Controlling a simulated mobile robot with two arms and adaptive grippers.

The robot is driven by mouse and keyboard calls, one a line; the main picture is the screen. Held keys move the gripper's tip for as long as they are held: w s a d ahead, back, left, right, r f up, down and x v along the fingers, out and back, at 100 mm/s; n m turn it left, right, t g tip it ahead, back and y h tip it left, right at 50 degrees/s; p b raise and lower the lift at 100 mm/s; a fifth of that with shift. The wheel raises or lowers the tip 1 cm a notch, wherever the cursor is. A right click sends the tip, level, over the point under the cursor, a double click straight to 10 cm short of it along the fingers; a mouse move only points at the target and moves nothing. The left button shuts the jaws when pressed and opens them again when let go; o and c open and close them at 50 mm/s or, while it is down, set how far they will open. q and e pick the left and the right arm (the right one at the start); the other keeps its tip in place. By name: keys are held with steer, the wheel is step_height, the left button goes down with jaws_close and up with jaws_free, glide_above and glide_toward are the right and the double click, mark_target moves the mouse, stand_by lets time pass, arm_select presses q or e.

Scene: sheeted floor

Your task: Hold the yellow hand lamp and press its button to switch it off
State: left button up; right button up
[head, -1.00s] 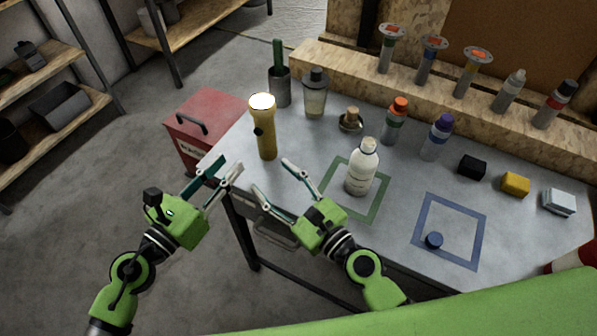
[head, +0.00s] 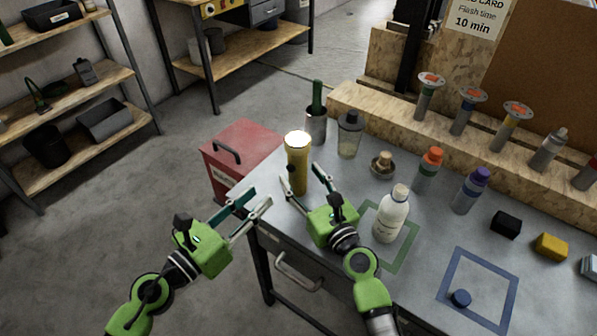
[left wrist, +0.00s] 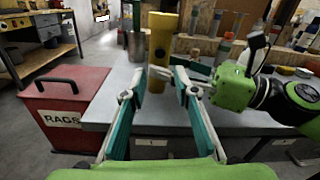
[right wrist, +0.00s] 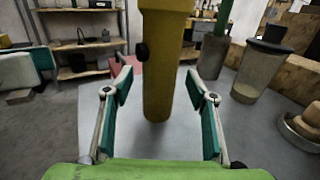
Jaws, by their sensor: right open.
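The yellow hand lamp (head: 298,165) stands upright on the bench's near left part, its top glowing white. A dark button (right wrist: 142,52) shows on the left of its body in the right wrist view. My right gripper (head: 303,182) is open, with its fingers spread on either side of the lamp's body and no clear contact. The lamp also shows in the left wrist view (left wrist: 162,50). My left gripper (head: 262,200) is open and empty, left of the lamp and off the bench's edge. The lamp's far side is hidden.
A red rags bin (head: 240,150) stands left of the bench. A white bottle (head: 391,218) stands in the green square (head: 407,252), right of my right gripper. A cup with a green handle (head: 316,125) and a grey-lidded jar (head: 349,137) stand behind the lamp.

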steer(key=shift+x, duration=1.25)
steer(key=c, duration=1.3)
arm_select(q)
jaws_close()
